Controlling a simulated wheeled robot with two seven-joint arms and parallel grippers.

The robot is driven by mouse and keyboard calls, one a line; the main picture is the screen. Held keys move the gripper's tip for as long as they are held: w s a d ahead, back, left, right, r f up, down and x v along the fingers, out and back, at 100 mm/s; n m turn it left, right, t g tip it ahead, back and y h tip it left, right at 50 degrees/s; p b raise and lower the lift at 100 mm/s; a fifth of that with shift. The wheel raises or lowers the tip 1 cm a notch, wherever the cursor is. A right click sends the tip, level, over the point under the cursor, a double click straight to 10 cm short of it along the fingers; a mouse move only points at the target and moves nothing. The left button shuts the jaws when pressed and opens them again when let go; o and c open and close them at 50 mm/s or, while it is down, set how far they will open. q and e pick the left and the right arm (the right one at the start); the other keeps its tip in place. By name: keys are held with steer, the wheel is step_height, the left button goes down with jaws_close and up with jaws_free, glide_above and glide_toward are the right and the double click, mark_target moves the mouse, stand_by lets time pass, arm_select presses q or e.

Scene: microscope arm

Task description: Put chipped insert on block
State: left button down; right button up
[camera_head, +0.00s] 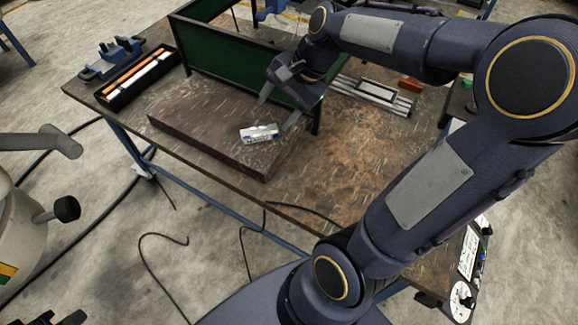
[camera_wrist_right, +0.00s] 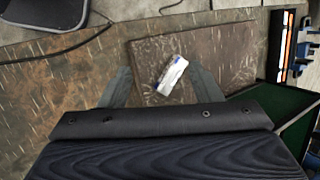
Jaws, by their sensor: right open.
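A small white piece with blue markings (camera_head: 259,133) lies on a dark brown, scratched slab (camera_head: 200,115) near its front right edge. I cannot tell for sure that this piece is the chipped insert or that the slab is the block. In the right wrist view the white piece (camera_wrist_right: 172,75) lies between the finger lines, nearer the right-hand finger, on the slab (camera_wrist_right: 225,45). My right gripper (camera_head: 277,112) is open and empty above the slab's right end; it also shows in the wrist view (camera_wrist_right: 160,84). My left gripper is not clearly in view.
A green-walled bin (camera_head: 230,55) stands behind the slab. A black tray with orange and white rods (camera_head: 140,80) and a blue fixture (camera_head: 112,57) are at the left. A metal rail piece (camera_head: 372,92) and an orange block (camera_head: 411,84) lie right.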

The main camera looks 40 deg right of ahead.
steer(key=s+a+f+n+t, duration=0.1)
steer(key=s+a+n, duration=0.3)
steer(key=s+n, duration=0.2)
steer(key=s+a+f+n+t, duration=0.1)
steer(key=s+a+n, duration=0.2)
steer(key=s+n, duration=0.3)
steer(key=s, duration=0.3)
steer(key=shift+a+h, duration=0.4)
